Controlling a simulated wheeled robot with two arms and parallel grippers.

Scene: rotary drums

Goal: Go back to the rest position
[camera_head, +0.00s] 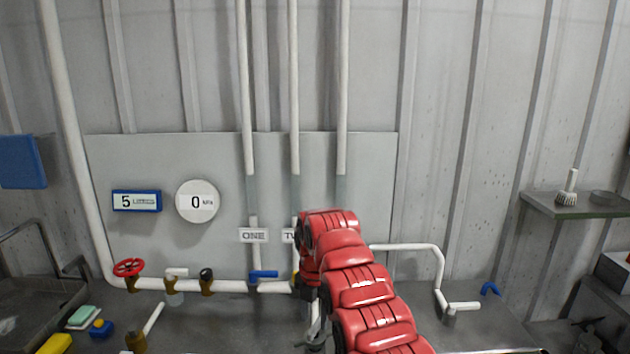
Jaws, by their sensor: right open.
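My right arm is red and reaches up from the bottom edge, then bends down at its wrist. My right gripper (316,338) points down at the counter, close to the pipework, and is open. The arm links hide part of it, and I see nothing held in it. My left gripper is not in view. The arm covers part of the second label and the pipe below it.
A grey panel carries a blue display (137,201), a round gauge (198,202) and a label reading ONE (254,235). A red valve wheel (129,267) and a blue handle (263,274) sit on the white pipe. A shelf (575,207) holds a brush (567,187).

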